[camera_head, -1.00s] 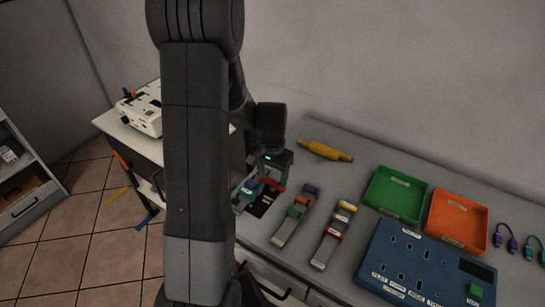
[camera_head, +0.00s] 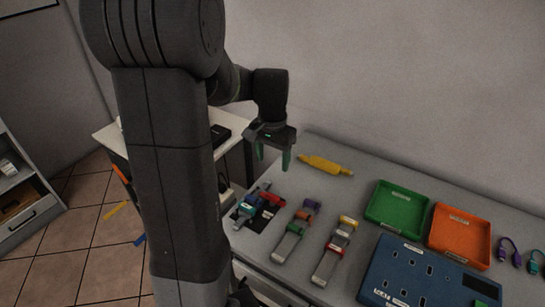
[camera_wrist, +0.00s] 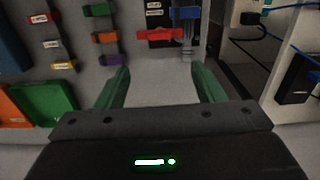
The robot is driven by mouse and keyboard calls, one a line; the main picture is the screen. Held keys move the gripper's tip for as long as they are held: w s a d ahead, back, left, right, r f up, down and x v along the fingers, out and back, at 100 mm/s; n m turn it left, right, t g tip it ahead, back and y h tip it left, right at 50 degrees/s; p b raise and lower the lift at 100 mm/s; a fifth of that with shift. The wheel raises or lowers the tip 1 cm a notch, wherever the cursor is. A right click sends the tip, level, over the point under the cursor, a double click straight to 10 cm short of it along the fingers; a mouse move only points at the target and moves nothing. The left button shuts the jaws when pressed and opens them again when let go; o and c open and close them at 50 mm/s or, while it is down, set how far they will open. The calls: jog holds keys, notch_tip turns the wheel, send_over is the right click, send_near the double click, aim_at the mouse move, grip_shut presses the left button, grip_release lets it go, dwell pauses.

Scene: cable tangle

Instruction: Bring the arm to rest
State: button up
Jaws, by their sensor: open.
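My gripper (camera_head: 273,160) is open and empty, with two green fingers pointing down above the left back part of the grey table (camera_head: 330,200). In the wrist view its fingers (camera_wrist: 160,88) stand wide apart with bare table between them. The red and blue connectors (camera_head: 262,200) on a black mat lie in front of and below my gripper. They also show at the top of the wrist view (camera_wrist: 157,36). My arm covers much of the left of the head view.
Two grey strips (camera_head: 292,235) (camera_head: 335,245) with coloured clips lie on the table. A yellow tool (camera_head: 326,165), a green tray (camera_head: 398,205), an orange tray (camera_head: 460,236) and a blue panel (camera_head: 410,280) stand further right. A white side table (camera_head: 112,138) is behind my arm.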

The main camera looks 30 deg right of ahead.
aim_at(272, 195)
jog(key=shift+f, duration=0.1)
notch_tip(272, 195, down, 14)
jog(key=shift+r+p, duration=0.15)
jog(key=shift+p, duration=0.15)
dwell(0.4)
jog(key=shift+m, duration=0.3)
